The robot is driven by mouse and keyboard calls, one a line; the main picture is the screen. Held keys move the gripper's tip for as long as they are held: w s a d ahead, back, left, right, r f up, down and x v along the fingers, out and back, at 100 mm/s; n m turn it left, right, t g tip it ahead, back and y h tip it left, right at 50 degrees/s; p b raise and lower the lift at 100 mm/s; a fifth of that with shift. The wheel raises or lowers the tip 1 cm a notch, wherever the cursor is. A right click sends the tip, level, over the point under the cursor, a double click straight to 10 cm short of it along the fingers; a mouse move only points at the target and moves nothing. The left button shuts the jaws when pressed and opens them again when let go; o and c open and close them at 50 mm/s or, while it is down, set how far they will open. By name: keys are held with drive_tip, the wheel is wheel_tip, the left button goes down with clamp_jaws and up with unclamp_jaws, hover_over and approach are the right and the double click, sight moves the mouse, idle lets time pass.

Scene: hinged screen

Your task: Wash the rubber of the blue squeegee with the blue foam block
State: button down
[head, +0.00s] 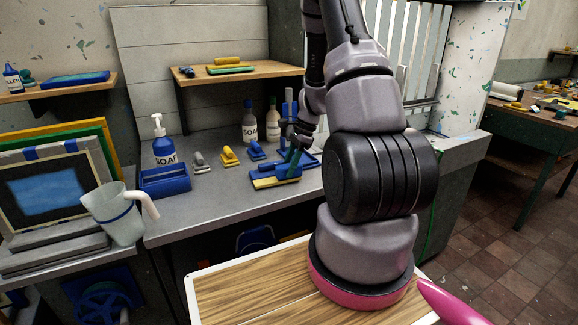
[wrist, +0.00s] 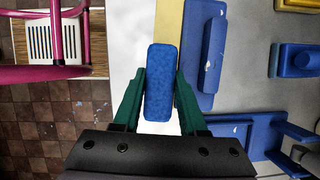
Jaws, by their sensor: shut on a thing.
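My gripper (wrist: 160,85) is shut on the blue foam block (wrist: 158,95), which stands lengthwise between its green fingers. In the head view my gripper (head: 294,152) is at the counter's right part, and the block is too small to tell there. The blue squeegee (head: 283,172) lies on the grey counter just below my gripper, with a yellow strip along its front edge. In the wrist view the squeegee (wrist: 204,60) is just right of the block, its yellow strip nearest the block. I cannot tell whether the block touches the strip.
A blue holder (wrist: 250,132) is close right of my gripper. Small blue (head: 257,150), yellow (head: 229,156) and grey (head: 200,162) tools stand behind and left. A soap bottle (head: 164,148), blue tray (head: 165,181) and pitcher (head: 115,217) are farther left. The counter's front is clear.

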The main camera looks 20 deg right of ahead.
sight(300, 163)
drive_tip(key=shift+f, duration=0.2)
drive_tip(key=shift+s+d, duration=0.1)
drive_tip(key=shift+d, duration=0.95)
drive_tip(key=shift+d, duration=0.95)
drive_tip(key=shift+a, duration=1)
drive_tip(key=shift+a, duration=1)
